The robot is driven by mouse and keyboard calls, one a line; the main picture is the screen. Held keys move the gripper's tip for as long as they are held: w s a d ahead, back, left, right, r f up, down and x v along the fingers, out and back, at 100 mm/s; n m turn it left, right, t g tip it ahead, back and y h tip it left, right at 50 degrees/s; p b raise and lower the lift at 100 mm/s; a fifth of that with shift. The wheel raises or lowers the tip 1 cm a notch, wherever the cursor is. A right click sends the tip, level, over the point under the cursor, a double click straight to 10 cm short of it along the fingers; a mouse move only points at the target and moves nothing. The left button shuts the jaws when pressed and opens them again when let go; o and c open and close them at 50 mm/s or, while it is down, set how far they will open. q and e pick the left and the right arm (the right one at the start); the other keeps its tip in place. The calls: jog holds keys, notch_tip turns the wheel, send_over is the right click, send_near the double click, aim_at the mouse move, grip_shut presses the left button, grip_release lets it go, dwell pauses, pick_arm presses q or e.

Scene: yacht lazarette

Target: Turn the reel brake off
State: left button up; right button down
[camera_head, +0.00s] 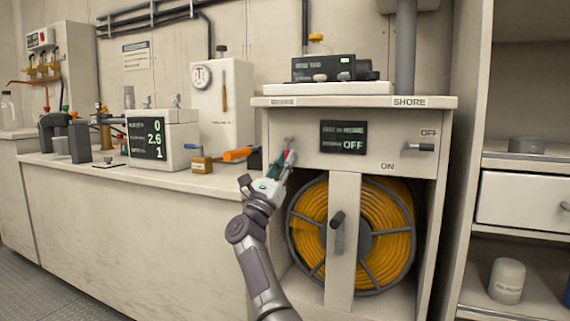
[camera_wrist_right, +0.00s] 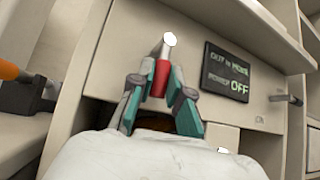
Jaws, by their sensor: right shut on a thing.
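A reel wound with yellow-orange cable (camera_head: 310,205) sits in the open bay under a cream cabinet panel. A pale upright post with a dark handle (camera_head: 338,219) stands in front of it. My right gripper (camera_head: 283,168) is at the left part of the panel, shut on a small red grip (camera_wrist_right: 161,78) with a pale round tip. In the right wrist view the red grip stands between the teal-edged fingers (camera_wrist_right: 161,95). Its base is hidden by the gripper, and I cannot read any brake label there. My left gripper is not in view.
A dark display (camera_head: 343,138) reads OFF. A black-tipped lever (camera_head: 420,147) at the panel's right lies by the OFF mark, with ON lower left of it. An orange-handled tool (camera_head: 238,154) and a brass padlock (camera_head: 201,163) are on the left counter, close to my right arm.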

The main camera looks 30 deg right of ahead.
jog(key=shift+f, duration=0.1)
jog(key=c, duration=1.1)
grip_release()
jog(key=v, duration=1.2)
